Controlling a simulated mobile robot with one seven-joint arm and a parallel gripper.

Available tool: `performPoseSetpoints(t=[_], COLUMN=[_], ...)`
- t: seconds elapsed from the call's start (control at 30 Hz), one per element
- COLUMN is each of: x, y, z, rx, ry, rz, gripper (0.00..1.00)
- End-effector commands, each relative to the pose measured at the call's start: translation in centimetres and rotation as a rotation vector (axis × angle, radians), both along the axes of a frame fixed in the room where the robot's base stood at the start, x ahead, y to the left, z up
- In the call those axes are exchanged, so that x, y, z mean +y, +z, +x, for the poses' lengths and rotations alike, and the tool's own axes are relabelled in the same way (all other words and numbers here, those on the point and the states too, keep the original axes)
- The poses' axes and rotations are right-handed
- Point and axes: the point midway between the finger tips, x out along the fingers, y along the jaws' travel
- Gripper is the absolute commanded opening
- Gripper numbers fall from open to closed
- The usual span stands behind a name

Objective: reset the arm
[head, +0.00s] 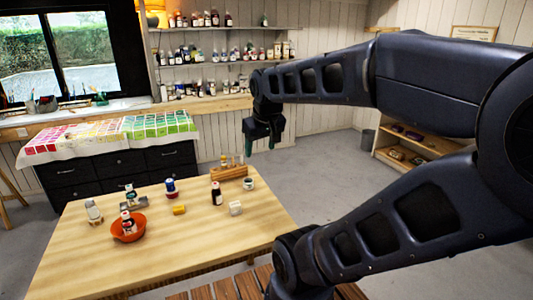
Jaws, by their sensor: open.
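My gripper (262,141) hangs from my raised arm at the centre of the head view. It points down over the floor, past the far right corner of the wooden table (120,270). It is open, and I see nothing held in it. My arm reaches in from the right side of the picture, with its dark links crossing the right half. The gripper is apart from the table and its objects.
The table holds an orange bowl (118,235) with a bottle in it, a dark bottle (216,193), a wooden rack (229,172), a white mug (235,208), a cup (248,183) and a yellow block (179,210). Dark drawers (120,164) stand behind. Wooden slats (222,291) lie in front.

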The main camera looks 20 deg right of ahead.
Motion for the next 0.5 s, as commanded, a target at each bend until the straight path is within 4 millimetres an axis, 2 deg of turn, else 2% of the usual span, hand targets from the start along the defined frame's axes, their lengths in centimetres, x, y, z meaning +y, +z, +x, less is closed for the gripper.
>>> performPoseSetpoints(t=[0.1, 0.2, 0.5], x=[-0.5, -0.7, -0.7], y=[-0.8, -1.2, -1.3], z=[-1.8, -2.5, -2.7], rx=[-0.01, -0.012, -0.012], ry=[-0.082, -0.117, -0.128], rz=[0.046, 0.066, 0.073], gripper=[0.62, 0.62, 0.62])
